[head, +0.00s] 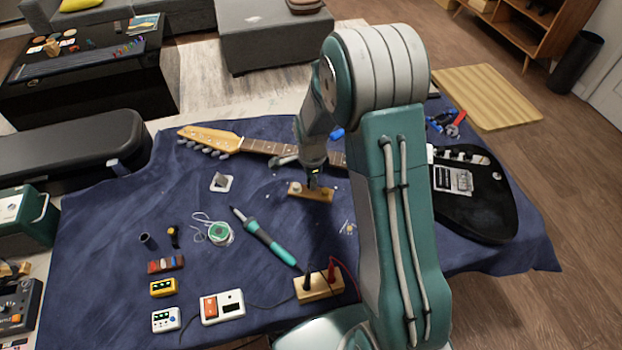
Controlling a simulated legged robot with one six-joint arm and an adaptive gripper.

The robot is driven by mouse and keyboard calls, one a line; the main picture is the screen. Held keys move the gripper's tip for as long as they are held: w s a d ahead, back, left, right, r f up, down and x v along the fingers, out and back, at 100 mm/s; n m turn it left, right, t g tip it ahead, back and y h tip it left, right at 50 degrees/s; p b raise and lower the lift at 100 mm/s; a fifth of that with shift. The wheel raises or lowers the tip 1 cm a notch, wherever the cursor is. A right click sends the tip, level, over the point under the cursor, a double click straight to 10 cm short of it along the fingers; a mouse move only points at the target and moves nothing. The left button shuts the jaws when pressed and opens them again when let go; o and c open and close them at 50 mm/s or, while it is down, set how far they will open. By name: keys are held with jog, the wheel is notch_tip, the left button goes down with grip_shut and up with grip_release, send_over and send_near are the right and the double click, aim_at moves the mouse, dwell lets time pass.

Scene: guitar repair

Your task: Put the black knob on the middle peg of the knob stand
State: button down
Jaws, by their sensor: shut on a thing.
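The fingers mostly hide the knob and the middle peg. I cannot tell whether the knob touches the peg.
An electric guitar lies behind, its neck (262,147) and black body (485,205) partly behind my arm. Cloth left of the stand is fairly clear.

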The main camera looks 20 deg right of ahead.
jog(key=shift+a+f, duration=0.25)
jog(key=shift+a, duration=0.05)
jog(key=shift+d+f, duration=0.15)
jog(key=shift+f, duration=0.1)
dwell(1.0)
jog(key=shift+f, duration=0.5)
dwell(0.6)
jog(key=shift+c, duration=2)
grip_release()
jog(key=o, duration=0.4)
jog(key=shift+r, duration=0.1)
jog(key=shift+r, duration=3.45)
